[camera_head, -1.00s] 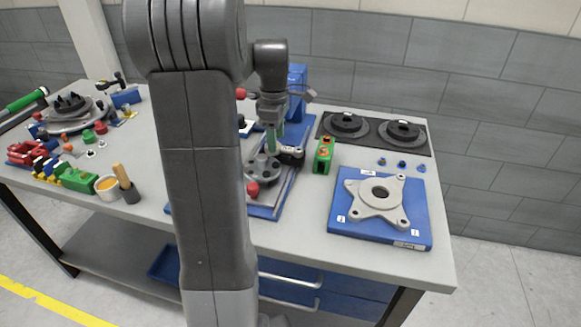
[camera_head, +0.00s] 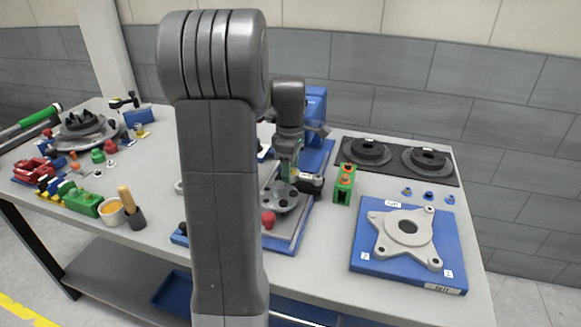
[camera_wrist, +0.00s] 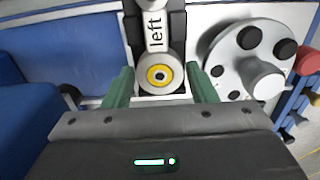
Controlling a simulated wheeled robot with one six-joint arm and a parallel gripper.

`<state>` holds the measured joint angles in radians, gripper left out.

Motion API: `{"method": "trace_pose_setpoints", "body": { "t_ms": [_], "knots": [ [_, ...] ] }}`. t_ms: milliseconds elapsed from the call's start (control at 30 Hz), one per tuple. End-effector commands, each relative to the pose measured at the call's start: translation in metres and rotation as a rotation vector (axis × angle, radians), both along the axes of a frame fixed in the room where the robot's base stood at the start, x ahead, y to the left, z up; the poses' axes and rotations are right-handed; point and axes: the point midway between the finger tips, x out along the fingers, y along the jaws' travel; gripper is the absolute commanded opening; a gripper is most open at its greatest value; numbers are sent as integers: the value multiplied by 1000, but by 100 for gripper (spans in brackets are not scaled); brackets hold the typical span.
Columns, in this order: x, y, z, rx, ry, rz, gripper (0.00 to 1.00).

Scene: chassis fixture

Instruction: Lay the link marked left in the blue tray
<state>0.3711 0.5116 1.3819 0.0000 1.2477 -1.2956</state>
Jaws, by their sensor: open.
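The link marked left (camera_wrist: 154,32) shows in the wrist view as a pale bar with black lettering. Its near end is a round eye with a yellow ring. My gripper (camera_wrist: 161,84) is open, with one green finger on each side of that eye. I cannot tell whether either finger touches it. In the head view my gripper (camera_head: 290,165) is low over the blue fixture in the middle of the bench, and the link is not clear there. A blue tray (camera_head: 172,290) lies under the bench on the lower shelf, partly hidden by my arm.
A grey disc with dark holes (camera_wrist: 250,55) stands close right of the link. A green block (camera_head: 344,184) is right of my gripper. A blue plate (camera_head: 372,262) bears a star-shaped grey part (camera_head: 405,232).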

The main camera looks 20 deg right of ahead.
Motion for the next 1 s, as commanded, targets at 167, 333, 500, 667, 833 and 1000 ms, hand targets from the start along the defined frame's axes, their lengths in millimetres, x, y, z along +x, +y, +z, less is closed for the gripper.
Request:
{"method": "trace_pose_setpoints", "body": {
  "t_ms": [167, 333, 500, 667, 833, 1000],
  "knots": [
    [0, 0, 1, 1, 1, 0, 52],
    [0, 0, 0, 0, 0, 0, 48],
    [0, 0, 1, 0, 0, 0, 25],
    [0, 0, 3, 0, 0, 0, 25],
    [0, 0, 10, -1, -1, 0, 25],
    [0, 0, 17, -1, -1, 0, 25]
  ]
}}
